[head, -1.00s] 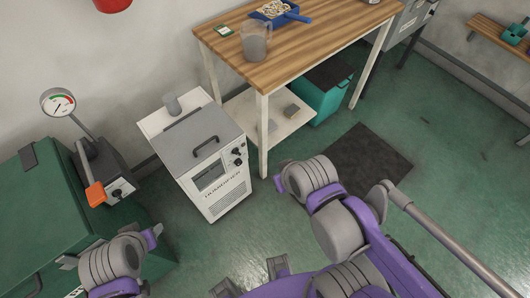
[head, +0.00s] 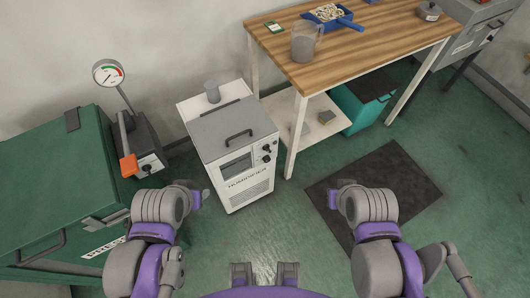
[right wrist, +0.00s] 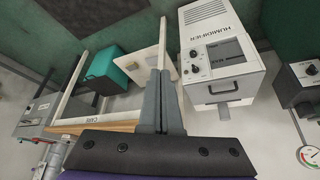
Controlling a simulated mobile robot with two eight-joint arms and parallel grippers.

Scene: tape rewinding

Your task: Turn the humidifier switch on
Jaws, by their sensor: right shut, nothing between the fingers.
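The humidifier (head: 238,165) is a white and grey cabinet with a top handle, standing on the floor left of the wooden table. Its front has a dark display window (head: 237,166) and dark round controls (head: 266,150) at the panel's right. I cannot tell which control is the switch. In the right wrist view the humidifier (right wrist: 216,30) appears upside down at the upper right, with its controls (right wrist: 194,60) facing the camera. My right gripper (right wrist: 160,75) is shut and empty, apart from the humidifier.
A wooden table (head: 350,52) carries a jug (head: 304,43) and a blue scoop (head: 333,15). A green press (head: 55,180) and a gauge unit (head: 140,140) stand left of the humidifier. A dark mat (head: 410,180) lies on the right. Floor before the humidifier is open.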

